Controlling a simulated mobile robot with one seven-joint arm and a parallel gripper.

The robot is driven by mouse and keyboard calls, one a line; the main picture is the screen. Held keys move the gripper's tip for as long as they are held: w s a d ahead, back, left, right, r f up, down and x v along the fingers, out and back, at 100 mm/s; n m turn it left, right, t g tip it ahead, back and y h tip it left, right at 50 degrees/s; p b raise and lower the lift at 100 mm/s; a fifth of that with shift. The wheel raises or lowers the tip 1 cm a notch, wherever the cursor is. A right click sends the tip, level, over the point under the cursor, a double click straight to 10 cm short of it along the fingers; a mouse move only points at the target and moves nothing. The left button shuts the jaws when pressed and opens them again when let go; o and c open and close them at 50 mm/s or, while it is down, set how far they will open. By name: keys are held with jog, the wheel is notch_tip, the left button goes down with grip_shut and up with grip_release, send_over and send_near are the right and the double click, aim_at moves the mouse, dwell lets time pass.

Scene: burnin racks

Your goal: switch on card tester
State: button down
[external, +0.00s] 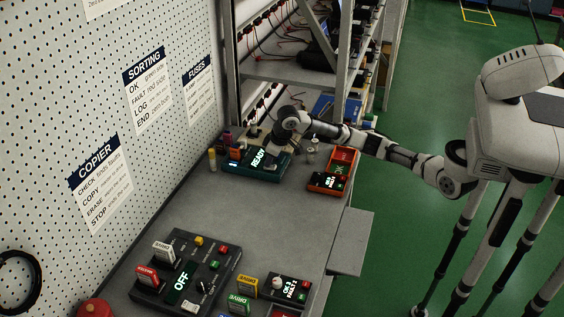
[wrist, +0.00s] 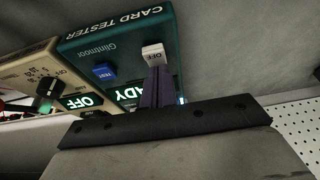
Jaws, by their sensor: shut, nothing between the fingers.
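The card tester (wrist: 118,45) is a teal box on the bench, labelled CARD TESTER and Glintmoor. It also shows in the external view (external: 238,168), where its lit display (external: 258,158) reads READY. In the wrist view the display (wrist: 128,93) is lit and partly hidden by my fingers. A white key marked OFF (wrist: 153,52) and a blue TEST button (wrist: 104,72) sit on its top. My gripper (wrist: 157,72) is shut and empty, its fingertips right at the white key. I cannot tell whether they touch it.
A beige device (wrist: 35,75) with a knob and a lit OFF display (wrist: 83,101) stands beside the tester. Orange-red units (external: 327,182) stand to its right. A dark copier box (external: 215,255) is nearer the camera. Grey bench between them is clear. A shelf rack stands behind.

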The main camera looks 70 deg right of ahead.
aim_at(272, 167)
jog(key=shift+s, duration=0.55)
jog(key=shift+r, duration=0.15)
notch_tip(272, 167, up, 4)
jog(key=p, duration=0.4)
jog(key=shift+w, duration=0.1)
jog(key=w+b+v, duration=0.1)
jog(key=w+v, duration=0.1)
jog(key=v, duration=0.7)
jog(key=shift+r+b, duration=0.35)
jog(key=shift+r, duration=0.25)
jog(key=shift+s, duration=0.1)
